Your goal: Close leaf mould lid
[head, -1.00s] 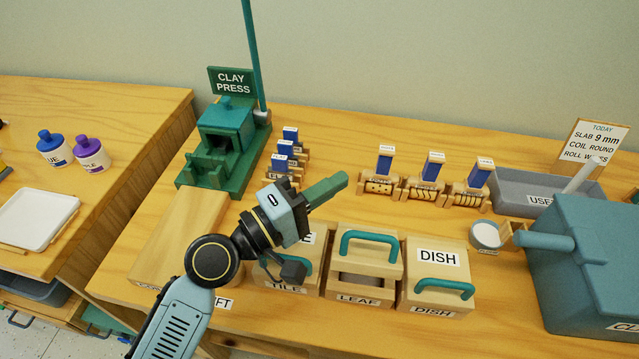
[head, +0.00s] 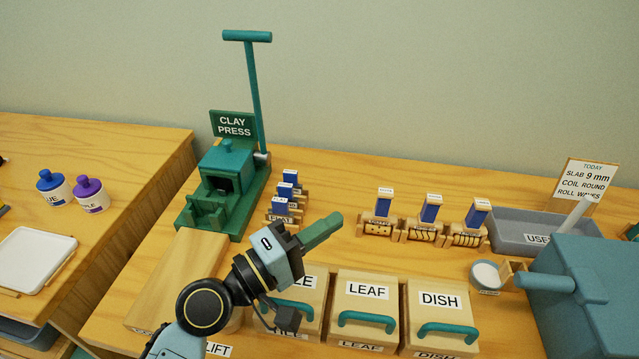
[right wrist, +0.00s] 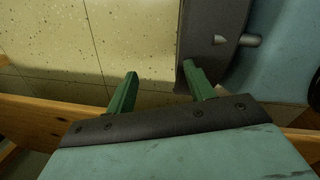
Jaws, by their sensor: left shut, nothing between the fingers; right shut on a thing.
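The leaf mould (head: 362,347) is a wooden box between the tile mould (head: 312,322) and the dish mould (head: 440,345). Its lid (head: 366,305), labelled LEAF, lies flat over the box, with its teal handle (head: 367,320) at the front. No open gap shows under it. My left gripper (head: 322,230) is shut and empty, above and behind the tile mould, apart from the leaf lid. My right gripper (right wrist: 162,88) shows only in the right wrist view, over the floor. Its fingers stand apart; what it grips cannot be made out.
The green clay press (head: 225,180) stands behind left, with a wooden board (head: 180,275) before it. Several blue-handled stamps (head: 430,212) stand at the back. A grey tray (head: 515,230), a small white bowl (head: 486,275) and a large teal box (head: 590,290) are on the right.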

